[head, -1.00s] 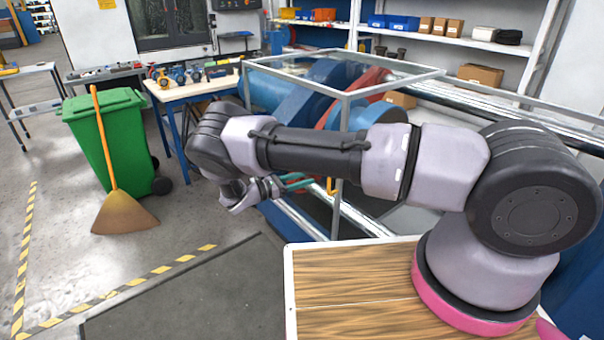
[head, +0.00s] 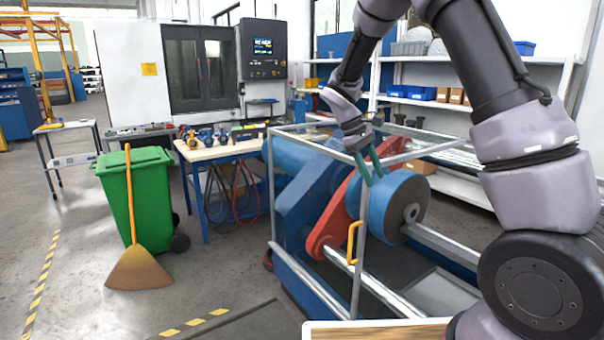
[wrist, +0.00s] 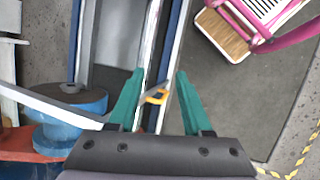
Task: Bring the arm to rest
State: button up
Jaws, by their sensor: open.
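My gripper (head: 368,168) is in the head view, held up in front of the caged machine, with its teal fingers pointing down. My arm is raised and bent, rising from the right and coming down to the gripper. In the wrist view my gripper (wrist: 158,75) shows two teal fingers spread apart with nothing between them. A yellow handle (wrist: 157,97) lies below and beyond the fingers there. The same yellow handle (head: 354,243) sits on the cage in the head view, apart from the gripper.
The caged machine (head: 300,205) with its metal frame stands close below my gripper. A bench with several butterfly valves (head: 205,137) stands behind left. A green bin (head: 140,205) and broom (head: 138,270) stand left. Shelves (head: 455,105) line the back right.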

jog(key=s+d+r+m+t+y, duration=0.2)
jog(key=s+r+m, duration=0.4)
jog(key=s+r, duration=0.4)
jog(key=s+d+r+m+t+y, duration=0.3)
jog(key=s+r+m+t+y, duration=0.2)
jog(key=s+r, duration=0.5)
jog(key=s+t, duration=0.1)
jog(key=s, duration=0.1)
jog(key=shift+s+d+m+t, duration=0.3)
jog(key=shift+s+m+t, duration=0.1)
